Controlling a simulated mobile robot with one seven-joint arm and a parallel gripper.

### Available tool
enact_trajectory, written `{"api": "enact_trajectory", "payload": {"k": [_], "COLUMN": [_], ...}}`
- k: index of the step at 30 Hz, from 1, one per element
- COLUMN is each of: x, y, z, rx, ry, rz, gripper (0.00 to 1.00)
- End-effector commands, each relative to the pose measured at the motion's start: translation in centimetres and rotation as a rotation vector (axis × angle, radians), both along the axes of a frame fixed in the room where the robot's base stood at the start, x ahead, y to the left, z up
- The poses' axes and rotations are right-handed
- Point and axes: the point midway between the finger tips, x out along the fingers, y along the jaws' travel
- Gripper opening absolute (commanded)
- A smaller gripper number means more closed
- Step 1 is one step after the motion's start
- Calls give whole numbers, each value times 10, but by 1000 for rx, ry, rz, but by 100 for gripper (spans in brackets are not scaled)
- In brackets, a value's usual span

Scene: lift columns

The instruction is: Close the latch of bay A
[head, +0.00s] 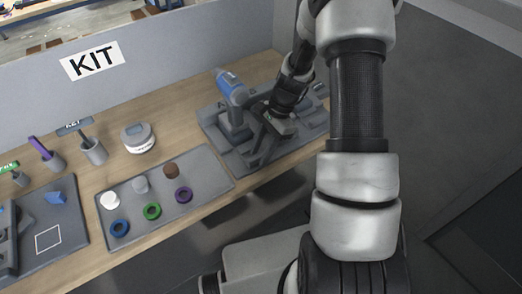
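A grey fixture (212,127) with raised parts sits on the wooden bench, right of the middle. A blue and grey rounded part (232,88) stands tilted on its back left, on a grey post. My gripper (264,137) is low over the middle of the fixture, just right of that post. Its dark fingers point down and to the left, at or close to the fixture; I cannot tell whether they touch it. Their gap is too small to read. The bay A latch is not clearly distinguishable, and my gripper and arm hide part of the fixture.
A grey tray (190,219) with several coloured rings and small pegs lies to the left. A panel with a KIT sign (92,61) backs the bench. My arm crosses the right side.

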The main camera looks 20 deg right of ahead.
Motion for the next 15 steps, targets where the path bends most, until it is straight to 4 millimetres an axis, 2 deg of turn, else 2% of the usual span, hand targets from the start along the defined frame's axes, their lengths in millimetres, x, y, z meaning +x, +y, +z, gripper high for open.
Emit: {"api": "enact_trajectory", "payload": {"k": [5, 10, 15], "x": [0, 0, 0], "y": [0, 0, 0], "z": [0, 0, 0], "rx": [0, 0, 0], "ry": [0, 0, 0], "rz": [0, 0, 0], "gripper": [31, 2, 0]}}
